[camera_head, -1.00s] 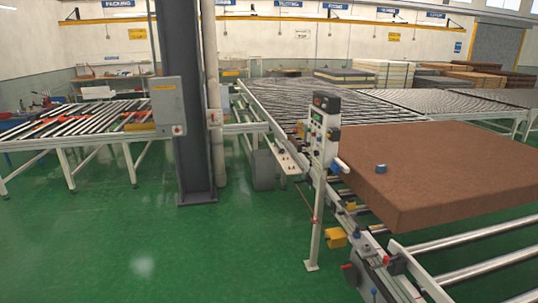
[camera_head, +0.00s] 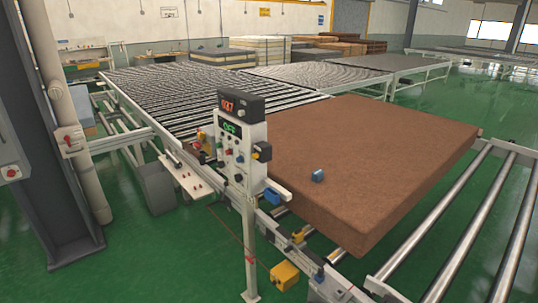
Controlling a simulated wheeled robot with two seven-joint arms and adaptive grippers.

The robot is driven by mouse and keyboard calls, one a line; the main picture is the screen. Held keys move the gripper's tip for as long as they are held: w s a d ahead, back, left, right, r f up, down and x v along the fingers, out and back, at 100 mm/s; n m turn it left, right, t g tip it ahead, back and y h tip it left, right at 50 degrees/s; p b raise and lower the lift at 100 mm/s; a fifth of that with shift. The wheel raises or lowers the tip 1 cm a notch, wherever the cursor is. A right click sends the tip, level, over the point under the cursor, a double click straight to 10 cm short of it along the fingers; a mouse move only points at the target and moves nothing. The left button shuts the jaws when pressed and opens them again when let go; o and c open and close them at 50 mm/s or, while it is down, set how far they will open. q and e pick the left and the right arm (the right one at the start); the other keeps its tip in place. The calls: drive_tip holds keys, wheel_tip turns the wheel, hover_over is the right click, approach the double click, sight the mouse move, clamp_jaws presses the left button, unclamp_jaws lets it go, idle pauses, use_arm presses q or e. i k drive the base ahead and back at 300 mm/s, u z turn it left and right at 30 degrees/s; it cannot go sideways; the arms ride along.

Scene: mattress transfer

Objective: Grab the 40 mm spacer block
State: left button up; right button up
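A small blue block (camera_head: 318,175) lies on top of the brown mattress (camera_head: 380,150), near its front left edge. It is the only loose block I can make out on the mattress, and no size marking is readable, so I cannot tell if it is the 40 mm spacer block. Neither of my grippers is in view.
A control post (camera_head: 240,145) with red and green displays stands in front of the mattress's left side. A yellow box (camera_head: 284,275) sits low beside it. Bare rollers (camera_head: 480,220) run at the right. A dark column (camera_head: 55,140) stands at the left. Green floor (camera_head: 160,265) is open in front.

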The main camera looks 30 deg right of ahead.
sight(317, 176)
drive_tip(key=z, duration=0.55)
drive_tip(key=i, duration=2)
drive_tip(key=z, duration=0.65)
